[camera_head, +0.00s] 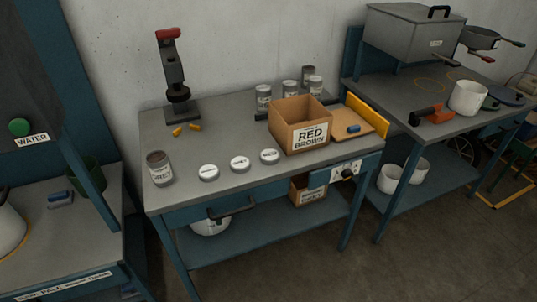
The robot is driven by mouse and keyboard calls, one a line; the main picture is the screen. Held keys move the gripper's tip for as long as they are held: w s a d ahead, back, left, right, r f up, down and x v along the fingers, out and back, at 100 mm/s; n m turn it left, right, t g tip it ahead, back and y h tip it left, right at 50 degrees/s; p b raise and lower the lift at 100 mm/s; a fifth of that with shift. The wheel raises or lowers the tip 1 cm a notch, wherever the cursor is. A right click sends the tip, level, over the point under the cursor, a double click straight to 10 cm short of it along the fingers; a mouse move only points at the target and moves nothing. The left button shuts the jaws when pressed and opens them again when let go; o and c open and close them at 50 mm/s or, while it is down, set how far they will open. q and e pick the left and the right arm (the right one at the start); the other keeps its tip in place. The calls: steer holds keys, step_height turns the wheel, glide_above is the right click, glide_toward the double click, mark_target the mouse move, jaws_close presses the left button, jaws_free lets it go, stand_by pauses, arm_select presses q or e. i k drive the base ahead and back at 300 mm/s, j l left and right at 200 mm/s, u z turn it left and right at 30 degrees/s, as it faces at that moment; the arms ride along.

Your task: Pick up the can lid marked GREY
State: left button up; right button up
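Three round white lids lie in a row near the front of the middle grey workbench: a left lid (208,172), a middle lid (240,163) and a right lid (270,156). Each carries small dark lettering, too small to read, so I cannot tell which is marked GREY. A can (159,168) with a white label that seems to read GREY stands left of the lids, at the bench's left front. Neither of my grippers is in view.
On the workbench (235,197) stand a RED BROWN cardboard box (303,126), a black press with a red handle (173,70), orange plugs (186,130) and several cans at the back (290,88). The bench middle behind the lids is clear.

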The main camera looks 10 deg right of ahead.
mark_target(239, 163)
steer(key=u, duration=0.25)
steer(key=i+l+u, duration=0.1)
steer(key=l+u, duration=0.2)
steer(key=i+l+u, duration=0.1)
steer(key=l+u, duration=0.2)
steer(key=i+l+u, duration=0.1)
steer(key=l, duration=0.65)
steer(key=i+l+u, duration=0.1)
steer(key=l, duration=0.6)
steer(key=l+u, duration=0.1)
steer(key=l, duration=0.65)
steer(key=i, duration=0.05)
